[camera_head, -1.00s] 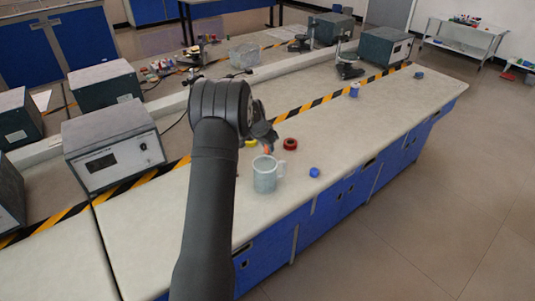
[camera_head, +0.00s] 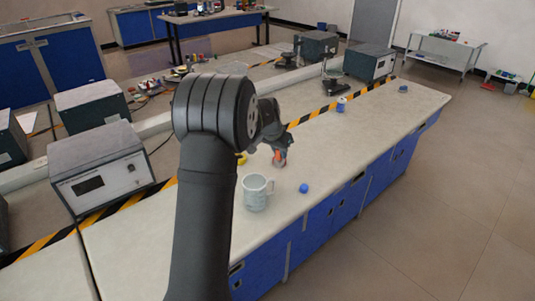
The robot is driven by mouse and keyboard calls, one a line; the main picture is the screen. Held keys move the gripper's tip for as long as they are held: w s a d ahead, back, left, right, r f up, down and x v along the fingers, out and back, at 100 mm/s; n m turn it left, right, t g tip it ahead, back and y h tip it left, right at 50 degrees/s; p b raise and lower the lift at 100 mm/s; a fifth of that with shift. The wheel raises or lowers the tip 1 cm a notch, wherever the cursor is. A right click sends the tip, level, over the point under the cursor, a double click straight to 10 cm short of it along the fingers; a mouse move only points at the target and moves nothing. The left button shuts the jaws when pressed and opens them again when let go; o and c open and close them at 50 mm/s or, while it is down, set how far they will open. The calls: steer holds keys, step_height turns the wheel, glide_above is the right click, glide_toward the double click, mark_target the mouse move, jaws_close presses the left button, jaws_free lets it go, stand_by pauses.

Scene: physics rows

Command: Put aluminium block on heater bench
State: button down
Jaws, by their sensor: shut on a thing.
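My gripper (camera_head: 279,157) hangs low over the bench top, right of my dark arm and behind the pale mug. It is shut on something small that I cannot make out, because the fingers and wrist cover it. Orange-red shows at its fingertips; the red ring seen earlier lies behind or under them. I cannot pick out the aluminium block for certain; no bare metal block shows clearly. No heater is clearly recognisable; the bench (camera_head: 365,148) is a long pale worktop with blue cupboards.
A pale mug (camera_head: 257,193) and a blue ball (camera_head: 304,188) stand near the gripper. A yellow ring (camera_head: 241,158) is partly hidden by my arm. A blue-and-white spool (camera_head: 341,104) and small dark object (camera_head: 403,88) lie farther back. Grey instrument boxes (camera_head: 101,168) stand left.

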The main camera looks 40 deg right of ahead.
steer(key=shift+s+d+r, duration=0.15)
steer(key=shift+s+r, duration=0.35)
steer(key=shift+s, duration=0.2)
